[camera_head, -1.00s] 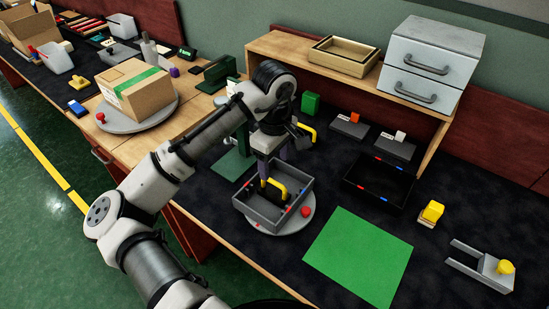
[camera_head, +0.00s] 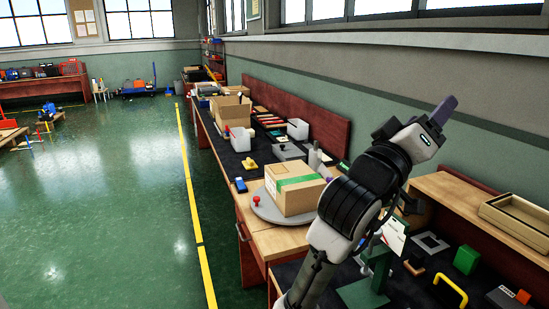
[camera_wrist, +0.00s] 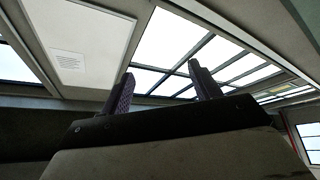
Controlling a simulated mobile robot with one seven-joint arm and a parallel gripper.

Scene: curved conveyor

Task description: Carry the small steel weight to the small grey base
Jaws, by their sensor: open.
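My gripper (camera_head: 446,108) is raised high at the right of the head view, well above the bench and pointing up. In the wrist view its two purple fingers (camera_wrist: 160,72) stand apart with nothing between them; behind them are windows and ceiling. I cannot clearly pick out the small steel weight. A grey bottle-shaped piece (camera_head: 314,157) stands on the far bench, but I cannot tell if it is the weight. A flat grey plate (camera_head: 288,151) lies beside it, and a grey square frame (camera_head: 431,242) lies on the near bench. I cannot tell which is the small grey base.
A cardboard box (camera_head: 293,188) with green tape sits on a round grey turntable (camera_head: 265,210). A green press-like stand (camera_head: 377,262), a yellow handle (camera_head: 452,287) and a green block (camera_head: 466,260) are on the near bench. A wooden tray (camera_head: 516,215) is on the shelf. Green floor at left is open.

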